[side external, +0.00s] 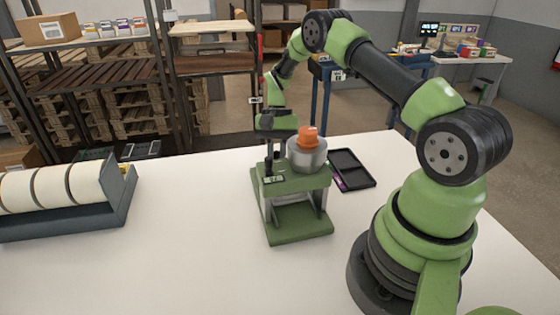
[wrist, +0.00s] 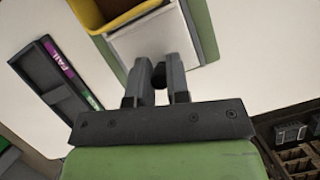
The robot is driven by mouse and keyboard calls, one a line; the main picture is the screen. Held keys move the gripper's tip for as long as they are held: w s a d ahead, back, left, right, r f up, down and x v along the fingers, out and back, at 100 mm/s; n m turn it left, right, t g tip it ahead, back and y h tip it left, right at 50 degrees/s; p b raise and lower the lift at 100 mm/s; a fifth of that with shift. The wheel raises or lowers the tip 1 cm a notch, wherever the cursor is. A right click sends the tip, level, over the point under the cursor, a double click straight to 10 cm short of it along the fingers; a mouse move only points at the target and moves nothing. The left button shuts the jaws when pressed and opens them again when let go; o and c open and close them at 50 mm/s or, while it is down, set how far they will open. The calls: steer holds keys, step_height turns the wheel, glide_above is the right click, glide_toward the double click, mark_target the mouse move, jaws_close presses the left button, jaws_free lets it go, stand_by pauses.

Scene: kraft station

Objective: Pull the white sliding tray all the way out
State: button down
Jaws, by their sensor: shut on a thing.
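The white sliding tray (wrist: 150,40) shows as a pale panel in the wrist view, between green edges of the station. My gripper (wrist: 159,72) is at the tray's near end, its two fingers shut on a small dark knob there. In the side external view my gripper (side external: 269,165) points down at the left rear of the green station (side external: 300,228), close to its top. I cannot make out the tray clearly in that view, and the knob is hidden between the fingers.
A grey round body (side external: 306,157) with an orange top (side external: 307,137) stands on the station. A black divided tray (side external: 350,168) lies to its right; its FAIL label shows in the wrist view (wrist: 62,62). A rack of large rolls (side external: 60,190) stands left. The white table between is clear.

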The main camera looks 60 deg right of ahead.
steer(key=shift+w+d, duration=0.9)
steer(key=shift+w, duration=0.05)
steer(key=c, duration=1.1)
jaws_free()
steer(key=v, duration=0.7)
steer(key=shift+r, duration=0.2)
steer(key=shift+w+d, duration=0.1)
